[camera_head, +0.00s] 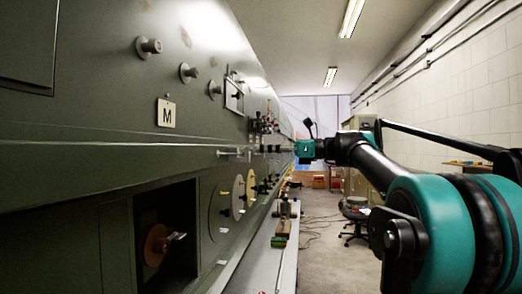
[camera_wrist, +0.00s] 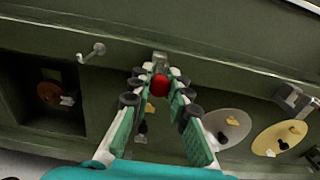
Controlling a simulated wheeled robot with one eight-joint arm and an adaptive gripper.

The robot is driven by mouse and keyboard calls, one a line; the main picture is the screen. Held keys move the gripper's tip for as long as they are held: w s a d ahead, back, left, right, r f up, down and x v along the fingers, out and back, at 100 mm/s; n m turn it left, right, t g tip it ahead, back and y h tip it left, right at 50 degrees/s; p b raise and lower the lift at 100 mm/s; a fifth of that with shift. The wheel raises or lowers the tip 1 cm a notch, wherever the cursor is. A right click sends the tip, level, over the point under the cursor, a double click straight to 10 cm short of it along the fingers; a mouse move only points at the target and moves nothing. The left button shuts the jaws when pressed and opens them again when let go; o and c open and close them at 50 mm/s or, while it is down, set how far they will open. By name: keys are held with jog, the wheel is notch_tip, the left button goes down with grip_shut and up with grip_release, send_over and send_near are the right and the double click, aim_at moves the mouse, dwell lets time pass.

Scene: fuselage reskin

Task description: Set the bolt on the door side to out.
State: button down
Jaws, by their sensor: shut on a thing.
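In the wrist view, my gripper (camera_wrist: 159,82) has its two fingers closed around a red round knob (camera_wrist: 160,85) in front of the dark green fuselage skin. A small grey metal piece (camera_wrist: 160,59) shows just beyond the fingertips; it looks like part of the bolt, but its position, in or out, cannot be told. In the head view, my gripper (camera_head: 268,148) reaches the fuselage side from the right, and the knob is too small to make out there.
A pale peg (camera_head: 233,152) sticks out of the skin; it also shows left of my gripper in the wrist view (camera_wrist: 92,53). A dark recess holds a copper-coloured disc (camera_head: 157,245). Round plates (camera_head: 238,196) line the side. A bench (camera_head: 265,245) runs below; the aisle floor (camera_head: 320,235) is partly clear.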

jog(key=shift+s+d, duration=0.15)
jog(key=shift+d, duration=0.65)
jog(key=c, duration=1.4)
grip_release()
jog(key=shift+d, duration=0.2)
jog(key=d, duration=0.4)
jog(key=s+d, duration=0.1)
jog(key=d, duration=0.3)
jog(key=s+d, duration=0.1)
jog(key=d, duration=0.2)
jog(key=shift+s+d, duration=0.2)
jog(key=shift+d, duration=0.2)
